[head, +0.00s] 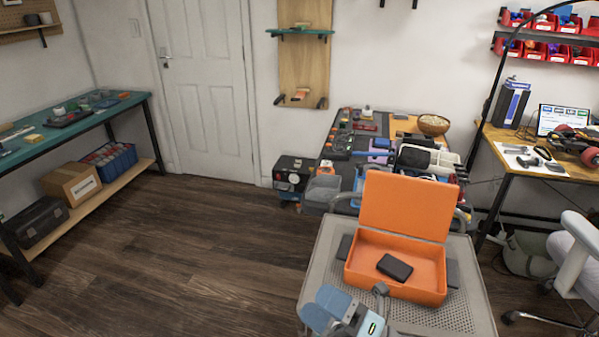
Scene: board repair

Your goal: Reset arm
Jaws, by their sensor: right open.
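My right gripper (352,313) shows at the bottom of the head view, in front of the orange case and over the near edge of the grey cart (322,262). It is open, and I see nothing held in it. The open orange case (405,205) stands on the cart with its lid raised at the back. A small black box-shaped item (395,267) lies inside the case, apart from the gripper. My left gripper is not in view.
A cluttered workbench (400,122) stands behind the cart. A desk with a laptop (562,120) and a white chair (575,255) are at the right. A green-topped bench (75,130) is at the left. The wooden floor (180,250) between is clear.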

